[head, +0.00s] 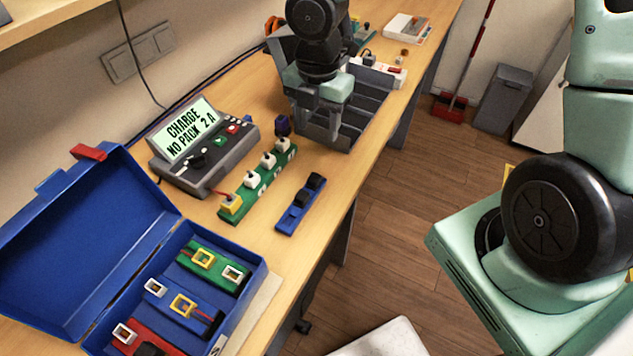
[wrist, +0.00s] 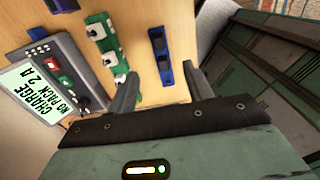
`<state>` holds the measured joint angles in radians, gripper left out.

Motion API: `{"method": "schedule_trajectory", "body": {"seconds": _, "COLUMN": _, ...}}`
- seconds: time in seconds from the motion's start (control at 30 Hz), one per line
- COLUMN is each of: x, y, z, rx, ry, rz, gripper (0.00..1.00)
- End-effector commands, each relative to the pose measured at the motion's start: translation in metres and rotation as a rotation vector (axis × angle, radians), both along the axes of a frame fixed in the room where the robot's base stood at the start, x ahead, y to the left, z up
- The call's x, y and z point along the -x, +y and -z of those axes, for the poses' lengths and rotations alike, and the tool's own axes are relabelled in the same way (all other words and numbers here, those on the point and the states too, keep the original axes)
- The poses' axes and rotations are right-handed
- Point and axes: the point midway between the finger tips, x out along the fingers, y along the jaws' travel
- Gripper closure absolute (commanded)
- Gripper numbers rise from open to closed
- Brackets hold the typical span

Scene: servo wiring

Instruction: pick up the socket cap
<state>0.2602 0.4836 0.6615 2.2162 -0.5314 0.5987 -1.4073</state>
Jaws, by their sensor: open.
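A small dark blue-purple piece (head: 282,125), probably the socket cap, stands on the bench just past the far end of a green strip (head: 258,188) with white sockets and one yellow socket. In the wrist view, a blue piece at the top left edge (wrist: 62,5) seems to be the same one, partly cut off. My gripper (head: 333,132) hangs over the bench, fingers down, to the right of that piece in the head view. In the wrist view its fingers are apart with nothing between them.
A blue strip (head: 300,205) with black parts lies beside the green strip. A charger (head: 205,150) with a lit screen stands to the left. A grey divided bin (head: 366,105) is behind my gripper. An open blue toolbox (head: 258,275) holds several strips.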

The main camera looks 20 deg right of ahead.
Motion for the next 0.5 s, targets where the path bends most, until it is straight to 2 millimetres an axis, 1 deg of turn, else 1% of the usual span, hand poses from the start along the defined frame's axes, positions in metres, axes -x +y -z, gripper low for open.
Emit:
{"method": "schedule_trajectory", "body": {"seconds": 0.03, "x": 0.002, "y": 0.001, "z": 0.013, "rx": 0.000, "ry": 0.006, "rz": -0.004, "gripper": 0.49}}
{"method": "schedule_trajectory", "body": {"seconds": 0.3, "x": 0.002, "y": 0.001, "z": 0.069, "rx": 0.001, "ry": 0.004, "rz": -0.001, "gripper": 0.49}}
{"method": "schedule_trajectory", "body": {"seconds": 0.4, "x": 0.002, "y": 0.001, "z": 0.086, "rx": 0.002, "ry": 0.004, "rz": -0.001, "gripper": 0.49}}
{"method": "schedule_trajectory", "body": {"seconds": 0.5, "x": 0.001, "y": 0.001, "z": 0.097, "rx": 0.001, "ry": 0.003, "rz": 0.001, "gripper": 0.49}}
